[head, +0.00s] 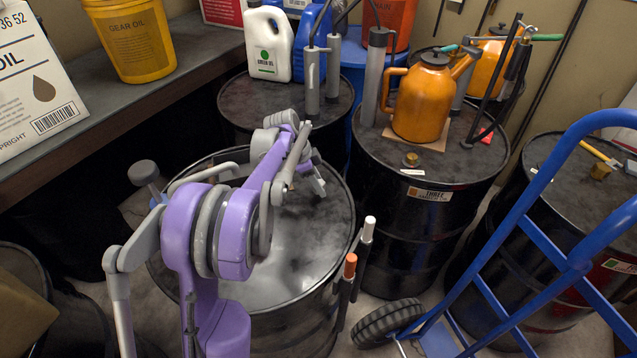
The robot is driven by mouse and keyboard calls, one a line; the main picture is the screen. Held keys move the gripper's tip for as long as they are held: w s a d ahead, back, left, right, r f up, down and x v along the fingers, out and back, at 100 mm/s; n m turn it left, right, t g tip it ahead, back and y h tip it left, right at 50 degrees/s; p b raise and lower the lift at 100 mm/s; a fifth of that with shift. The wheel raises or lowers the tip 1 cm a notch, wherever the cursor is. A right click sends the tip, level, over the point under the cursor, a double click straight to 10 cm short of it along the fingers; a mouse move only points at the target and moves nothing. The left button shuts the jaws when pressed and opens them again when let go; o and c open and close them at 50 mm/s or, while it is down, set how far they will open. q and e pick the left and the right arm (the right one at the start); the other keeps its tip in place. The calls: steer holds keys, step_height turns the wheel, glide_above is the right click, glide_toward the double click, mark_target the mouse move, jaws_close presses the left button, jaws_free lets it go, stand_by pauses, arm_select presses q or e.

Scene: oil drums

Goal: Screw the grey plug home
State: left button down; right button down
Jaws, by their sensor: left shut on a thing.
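My left gripper (318,183) is over the top of the front black drum (265,268), toward its far right side. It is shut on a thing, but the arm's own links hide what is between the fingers. I cannot make out the grey plug. Its place on the drum top, and whether it is seated or tilted, cannot be told. The visible part of this drum top is grey and shiny, with a raised rim. My right gripper is not in view.
The drum labelled three (430,240) carries an orange can (424,98) and a brass plug (411,159). A blue hand truck (530,222) stands at the right. Two capped rods (350,267) stand by the front drum's right rim. A shelf (160,85) runs along the left.

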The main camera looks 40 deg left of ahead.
arm_select(q)
steer(key=shift+d, duration=0.15)
steer(key=m+g, duration=0.1)
steer(key=m, duration=0.2)
steer(key=m+g+h+p, duration=0.1)
steer(key=m, duration=0.1)
steer(key=shift+w+m, duration=0.1)
steer(key=shift+m, duration=0.6)
steer(key=m+g, duration=0.1)
steer(key=m, duration=0.2)
steer(key=m+g, duration=0.1)
steer(key=m, duration=0.2)
steer(key=shift+g+p, duration=0.3)
steer(key=shift+p, duration=0.05)
steer(key=shift+c, duration=1.8)
jaws_free()
